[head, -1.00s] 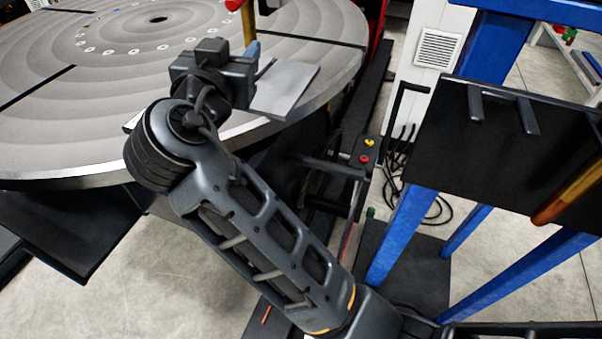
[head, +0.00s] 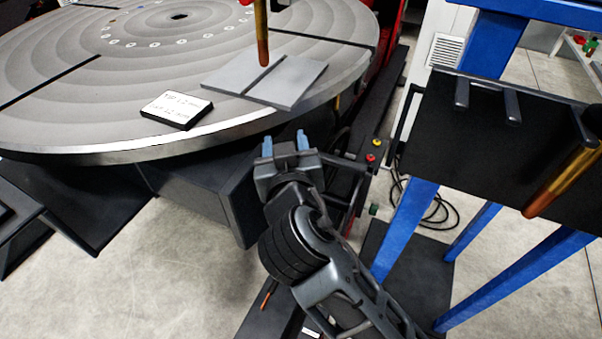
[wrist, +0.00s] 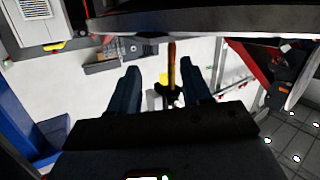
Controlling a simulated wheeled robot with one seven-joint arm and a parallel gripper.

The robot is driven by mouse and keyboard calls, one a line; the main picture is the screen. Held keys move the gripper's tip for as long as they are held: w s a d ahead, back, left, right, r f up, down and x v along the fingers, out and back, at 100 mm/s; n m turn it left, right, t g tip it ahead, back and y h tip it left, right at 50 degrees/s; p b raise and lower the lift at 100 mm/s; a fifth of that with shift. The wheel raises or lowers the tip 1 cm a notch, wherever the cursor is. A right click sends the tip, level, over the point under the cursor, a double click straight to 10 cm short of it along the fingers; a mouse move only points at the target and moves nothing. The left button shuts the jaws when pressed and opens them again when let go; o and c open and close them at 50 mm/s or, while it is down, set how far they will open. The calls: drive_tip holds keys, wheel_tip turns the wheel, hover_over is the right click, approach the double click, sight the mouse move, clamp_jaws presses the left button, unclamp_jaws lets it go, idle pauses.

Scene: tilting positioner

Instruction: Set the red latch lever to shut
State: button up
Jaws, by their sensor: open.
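A slim dark-red upright bar (wrist: 172,62), which looks like the latch lever, shows in the wrist view between and beyond my fingertips, nearer the right finger. Its lower end meets a dark fitting. I cannot tell its setting. I cannot pick it out clearly in the head view. My gripper (head: 285,145) is open and empty, in front of the turntable's rim at its lower right. It also shows in the wrist view (wrist: 161,75), with a gap between the fingers and nothing gripped.
The large round turntable (head: 60,110) carries two grey plates (head: 290,80) and a handwritten white sign (head: 177,107). A copper-coloured rod (head: 262,40) hangs above the plates. Red and yellow buttons (head: 373,150) are right of my gripper. A blue frame (head: 405,225) with a dark panel stands at right.

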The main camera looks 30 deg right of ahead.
drive_tip(key=shift+n+y, duration=0.6)
drive_tip(key=shift+s+f, duration=0.7)
drive_tip(key=shift+s, duration=0.2)
drive_tip(key=shift+s+f, duration=0.7)
drive_tip(key=shift+s, duration=0.2)
drive_tip(key=shift+c, duration=0.4)
